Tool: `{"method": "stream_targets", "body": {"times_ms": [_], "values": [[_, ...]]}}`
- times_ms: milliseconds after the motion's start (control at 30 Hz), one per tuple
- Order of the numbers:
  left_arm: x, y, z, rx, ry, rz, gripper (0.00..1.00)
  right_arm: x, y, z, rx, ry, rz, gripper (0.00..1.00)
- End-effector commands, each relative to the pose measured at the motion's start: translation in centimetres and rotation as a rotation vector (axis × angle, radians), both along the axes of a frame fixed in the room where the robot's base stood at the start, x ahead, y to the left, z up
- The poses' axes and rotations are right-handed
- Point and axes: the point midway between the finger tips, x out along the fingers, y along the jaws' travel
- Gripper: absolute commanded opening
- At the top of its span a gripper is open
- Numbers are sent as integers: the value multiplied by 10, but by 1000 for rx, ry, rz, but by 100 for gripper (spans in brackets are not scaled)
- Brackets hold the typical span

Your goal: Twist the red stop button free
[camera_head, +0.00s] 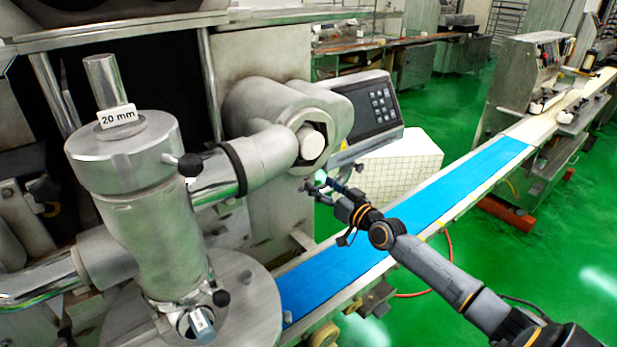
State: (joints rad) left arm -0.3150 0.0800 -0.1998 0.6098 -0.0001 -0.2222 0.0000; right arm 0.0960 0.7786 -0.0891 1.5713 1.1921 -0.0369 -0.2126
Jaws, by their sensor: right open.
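I cannot make out the red stop button; it may be hidden or too small to tell. My right gripper (319,187) reaches in from the lower right, with its arm crossing above the blue conveyor belt. Its fingers are open, pointing left toward the machine's metal body, below the round housing. A small pale greenish spot shows at the fingertips; I cannot tell what it is, or whether the fingers touch anything. My left gripper is not in view.
A control panel (377,107) with a keypad sits above and right of the gripper. The blue belt (430,202) runs diagonally beneath my arm. A metal cylinder (150,215) labelled 20 mm stands left. A white tiled box (398,172) is behind the gripper. Green floor lies right.

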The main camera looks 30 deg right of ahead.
Motion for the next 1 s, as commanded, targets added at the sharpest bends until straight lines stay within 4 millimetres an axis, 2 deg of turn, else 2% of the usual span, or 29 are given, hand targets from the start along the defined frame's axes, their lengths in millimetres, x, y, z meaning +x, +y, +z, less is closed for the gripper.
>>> {"method": "stream_targets", "body": {"times_ms": [100, 233, 500, 800, 867, 1000], "values": [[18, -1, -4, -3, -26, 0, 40, 22, 1, 0, 1, -4, -1, 60], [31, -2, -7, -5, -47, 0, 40, 40, 3, 0, 0, -3, -1, 60], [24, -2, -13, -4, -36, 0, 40, 59, 4, 0, 0, -1, 0, 60], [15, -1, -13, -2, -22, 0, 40, 61, 5, 0, -1, 0, 0, 60], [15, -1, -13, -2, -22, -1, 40, 61, 5, 0, -1, 0, 0, 49], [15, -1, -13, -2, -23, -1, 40, 61, 5, 0, 0, 0, 0, 21]]}}
